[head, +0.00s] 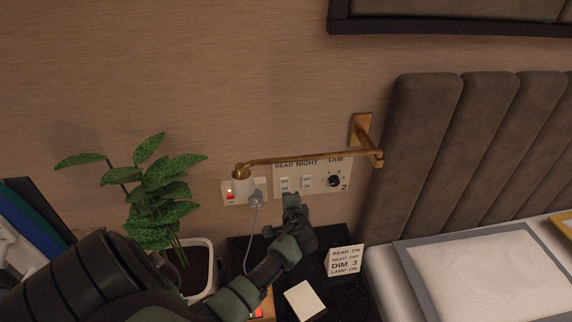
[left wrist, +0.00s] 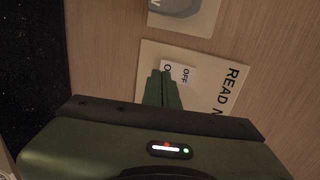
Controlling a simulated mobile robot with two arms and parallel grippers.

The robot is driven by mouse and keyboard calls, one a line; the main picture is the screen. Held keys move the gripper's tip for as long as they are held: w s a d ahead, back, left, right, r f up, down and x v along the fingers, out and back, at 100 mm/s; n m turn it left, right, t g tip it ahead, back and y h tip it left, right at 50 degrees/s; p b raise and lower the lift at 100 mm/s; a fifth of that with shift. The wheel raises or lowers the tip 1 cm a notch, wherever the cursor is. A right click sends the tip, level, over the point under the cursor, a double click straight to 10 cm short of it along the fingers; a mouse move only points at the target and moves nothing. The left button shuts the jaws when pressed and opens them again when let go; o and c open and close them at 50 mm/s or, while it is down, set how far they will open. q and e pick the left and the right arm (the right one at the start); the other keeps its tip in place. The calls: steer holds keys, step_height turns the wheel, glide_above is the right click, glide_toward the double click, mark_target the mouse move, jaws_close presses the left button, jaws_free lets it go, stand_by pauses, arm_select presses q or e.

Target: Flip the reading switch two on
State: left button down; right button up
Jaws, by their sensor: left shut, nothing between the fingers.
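A pale wall panel (head: 318,185) carries the labels READ, NIGHT and DIM, two small white switches and a black knob with a 2 beside it. The reading switch (head: 284,184) is under READ at the panel's left; in the left wrist view this switch (left wrist: 181,73) has OFF lettering, and its lower part is hidden by my fingers. I cannot tell its position. My left gripper (head: 291,198) is shut and empty, its tips just in front of or at this switch; contact is unclear. In the left wrist view the gripper's fingers (left wrist: 162,86) are together. My right gripper is not in view.
A brass lamp arm (head: 300,157) passes above the panel. A socket plate (head: 230,191) with a red switch and grey plug (head: 256,198) is to its left. A potted plant (head: 165,195), a printed card (head: 345,261) and a white pad (head: 305,300) stand nearby.

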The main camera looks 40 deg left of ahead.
mark_target(284, 189)
arm_select(q)
steer(key=shift+w+a+f, duration=0.1)
steer(key=shift+w+a, duration=0.75)
steer(key=shift+a, duration=0.3)
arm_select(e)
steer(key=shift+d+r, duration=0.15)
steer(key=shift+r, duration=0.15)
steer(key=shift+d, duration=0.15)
arm_select(q)
steer(key=shift+w+a+f, duration=0.15)
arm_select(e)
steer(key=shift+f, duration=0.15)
arm_select(q)
steer(key=shift+r, duration=0.3)
